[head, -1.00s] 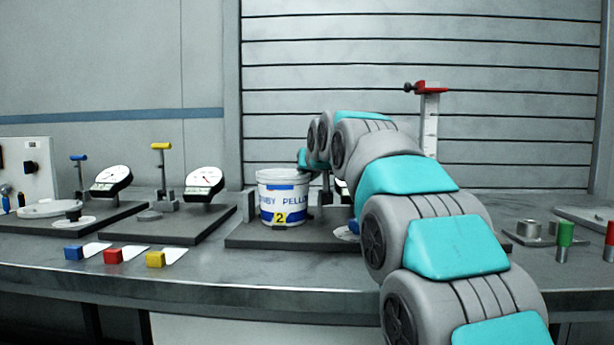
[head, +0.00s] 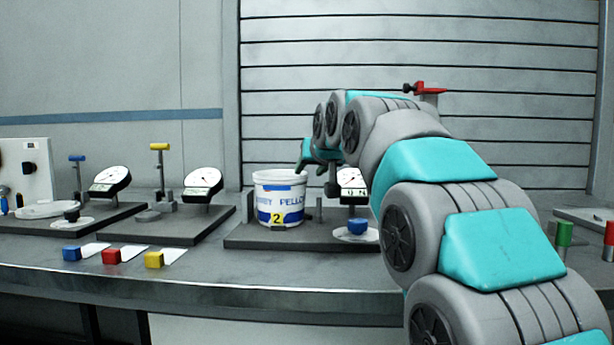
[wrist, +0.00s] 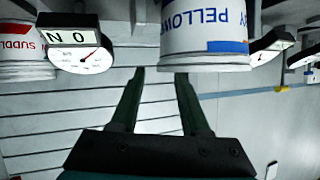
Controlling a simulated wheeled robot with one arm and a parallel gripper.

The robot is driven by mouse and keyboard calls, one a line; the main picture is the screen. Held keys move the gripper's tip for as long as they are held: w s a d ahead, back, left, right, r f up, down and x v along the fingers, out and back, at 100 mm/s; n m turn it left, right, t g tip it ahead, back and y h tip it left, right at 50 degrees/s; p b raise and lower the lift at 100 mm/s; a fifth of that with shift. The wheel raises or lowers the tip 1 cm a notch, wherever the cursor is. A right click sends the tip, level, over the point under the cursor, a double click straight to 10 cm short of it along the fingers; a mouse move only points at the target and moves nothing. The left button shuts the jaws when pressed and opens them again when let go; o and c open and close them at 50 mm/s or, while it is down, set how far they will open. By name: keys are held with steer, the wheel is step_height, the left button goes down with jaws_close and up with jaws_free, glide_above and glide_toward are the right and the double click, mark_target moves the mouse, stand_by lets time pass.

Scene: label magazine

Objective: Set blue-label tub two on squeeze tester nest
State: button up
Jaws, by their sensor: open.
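Blue-label tub two (head: 280,200), white with a blue label and a yellow "2" tag, stands upright on the left part of the squeeze tester's dark base plate (head: 245,238). Any nest under the tub is hidden. My gripper (head: 303,170) is open and empty near the tub's right rim, its tips partly hidden by my arm in the head view. In the wrist view the tub (wrist: 205,35) appears upside down beyond the fingers, and nothing is between the fingertips (wrist: 160,76). The tester's dial (head: 352,184) stands right of the tub.
A blue-knobbed disc (head: 357,228) lies at the plate's right front. A red-topped post (head: 428,88) rises behind my arm. Two other testers stand left, with blue, red and yellow blocks (head: 112,256) in front. A red-label tub (wrist: 25,50) shows in the wrist view.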

steer(key=v, duration=0.7)
steer(key=shift+s, duration=0.1)
stand_by(2.0)
